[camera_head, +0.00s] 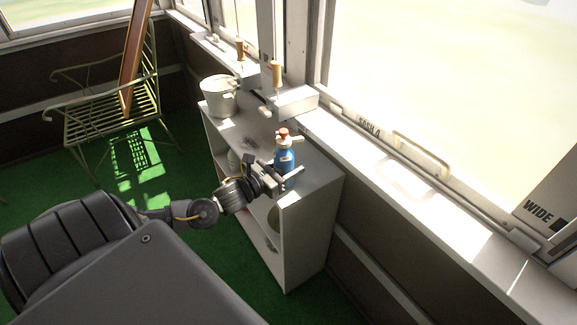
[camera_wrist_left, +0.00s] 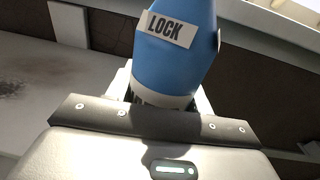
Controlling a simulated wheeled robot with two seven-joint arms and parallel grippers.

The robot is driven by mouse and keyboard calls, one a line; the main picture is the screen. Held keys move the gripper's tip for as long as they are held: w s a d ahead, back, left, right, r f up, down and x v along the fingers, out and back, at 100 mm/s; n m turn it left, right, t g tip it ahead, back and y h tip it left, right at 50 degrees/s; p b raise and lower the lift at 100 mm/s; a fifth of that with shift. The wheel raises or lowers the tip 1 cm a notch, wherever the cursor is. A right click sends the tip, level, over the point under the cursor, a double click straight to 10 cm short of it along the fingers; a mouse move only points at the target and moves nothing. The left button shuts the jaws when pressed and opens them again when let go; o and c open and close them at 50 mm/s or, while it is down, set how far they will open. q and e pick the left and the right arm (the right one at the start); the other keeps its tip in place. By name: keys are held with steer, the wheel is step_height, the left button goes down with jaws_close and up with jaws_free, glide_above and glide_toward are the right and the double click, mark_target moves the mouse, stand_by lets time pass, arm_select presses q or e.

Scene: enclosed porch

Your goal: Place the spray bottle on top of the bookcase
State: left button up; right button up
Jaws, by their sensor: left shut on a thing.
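The spray bottle (camera_head: 285,153) is blue with a white and red spray head. It stands roughly upright over the near end of the top of the white bookcase (camera_head: 318,180). My left gripper (camera_head: 290,178) is shut on the bottle's lower part. In the left wrist view the blue bottle (camera_wrist_left: 175,55) rises from between the jaws and carries a white label reading LOCK. The bottle's base is hidden by the gripper, so I cannot tell whether it touches the top. My right gripper is not in view.
A white bucket (camera_head: 219,97) stands at the far end of the bookcase top. A box with a wooden-handled tool (camera_head: 277,75) is by the window. A metal bench (camera_head: 110,118) stands at the back left.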

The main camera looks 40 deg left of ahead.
arm_select(q)
steer(key=shift+f, duration=0.1)
steer(key=o, duration=1.1)
steer(key=shift+o, duration=0.2)
